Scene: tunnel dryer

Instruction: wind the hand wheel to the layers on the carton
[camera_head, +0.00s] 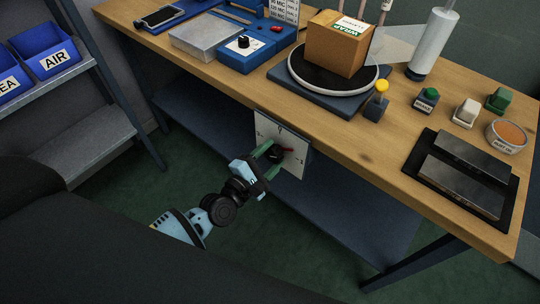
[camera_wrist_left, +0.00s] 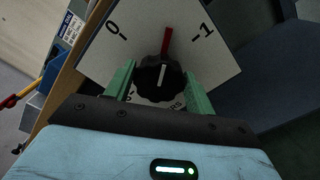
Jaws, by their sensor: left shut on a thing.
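The hand wheel (camera_wrist_left: 158,78) is a black lobed knob with a white line, on a white dial plate (camera_head: 296,171) at the bench's front. In the left wrist view, a red pointer (camera_wrist_left: 167,42) stands between the marks 0 and 1; lower marks are partly hidden. My left gripper (camera_head: 272,152) has its green fingers on both sides of the wheel and is shut on it. The carton (camera_head: 327,48) is a brown box with a white label (camera_head: 352,27) showing green "WRAP"; its other print is too small to read. My right gripper is out of view.
The carton stands on a round turntable (camera_head: 297,76) on the wooden bench (camera_head: 215,72). A yellow-topped button (camera_head: 381,87), a green button (camera_head: 429,95) and a film roll (camera_head: 433,42) are nearby. Blue bins (camera_head: 47,52) sit on a rack at left. A shelf (camera_head: 345,225) lies below.

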